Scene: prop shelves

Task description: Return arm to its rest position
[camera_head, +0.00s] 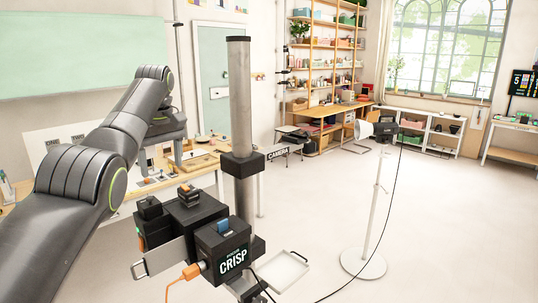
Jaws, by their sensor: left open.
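My left arm comes in from the left, rises to a bend and drops to my left gripper (161,160). The gripper points down over the wooden table (203,169). Its two fingers are apart, and I see nothing held between them. Small items lie on the table close below and beside the fingers; they are too small to make out. My right gripper is not in view.
A white lamp stand (376,215) stands farther right, with a hanging cable. Open floor surrounds it.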

